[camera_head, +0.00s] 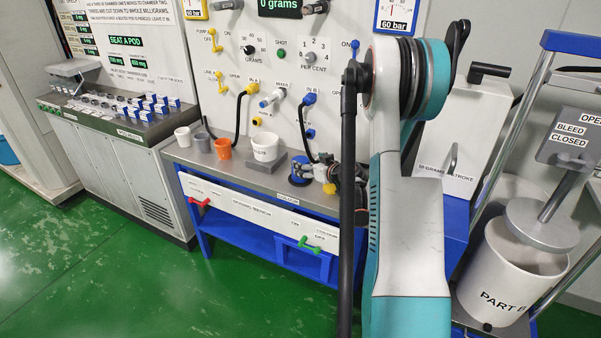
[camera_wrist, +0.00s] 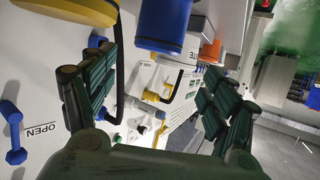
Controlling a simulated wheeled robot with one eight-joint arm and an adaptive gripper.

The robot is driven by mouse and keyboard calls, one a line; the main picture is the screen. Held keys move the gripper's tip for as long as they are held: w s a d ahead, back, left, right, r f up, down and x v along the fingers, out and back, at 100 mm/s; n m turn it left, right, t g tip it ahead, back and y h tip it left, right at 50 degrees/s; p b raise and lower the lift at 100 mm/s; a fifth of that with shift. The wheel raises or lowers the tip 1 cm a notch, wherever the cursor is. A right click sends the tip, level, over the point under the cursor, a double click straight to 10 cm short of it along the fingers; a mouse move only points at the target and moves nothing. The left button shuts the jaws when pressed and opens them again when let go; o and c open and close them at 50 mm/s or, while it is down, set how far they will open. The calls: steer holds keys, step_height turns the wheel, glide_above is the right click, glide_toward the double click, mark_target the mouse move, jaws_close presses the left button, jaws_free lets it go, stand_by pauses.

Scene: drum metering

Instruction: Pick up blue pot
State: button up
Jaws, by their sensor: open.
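The blue pot (camera_head: 299,172) stands on the grey bench top (camera_head: 240,180), toward its right part. My gripper (camera_head: 335,183) is just to the right of it, low over the bench, partly hidden by my arm. In the wrist view the blue pot (camera_wrist: 163,24) is large and close, at the top centre. There my gripper (camera_wrist: 155,90) has its two dark green fingers spread wide with nothing between their pads. The pot lies beyond them toward the top of the picture. I cannot tell whether a finger touches it.
An orange pot (camera_head: 223,148), a grey pot (camera_head: 202,142) and a white pot (camera_head: 183,136) stand left on the bench. A larger white tub (camera_head: 265,147) sits on a grey plate. Hoses and knobs stick out from the white panel (camera_head: 290,75) behind. A white bucket (camera_head: 500,285) is at right.

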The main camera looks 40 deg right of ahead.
mark_target(301, 161)
steer(key=x, duration=0.3)
steer(key=shift+w+f+b, duration=0.15)
steer(key=shift+w+b, duration=0.05)
steer(key=shift+b, duration=0.1)
steer(key=x, duration=0.1)
steer(key=b+x, duration=0.1)
steer(key=x, duration=0.1)
steer(key=b+x, duration=0.1)
steer(key=x, duration=0.1)
steer(key=shift+d+f, duration=0.3)
steer(key=shift+f, duration=0.05)
steer(key=shift+s+r, duration=0.1)
steer(key=c, duration=1.3)
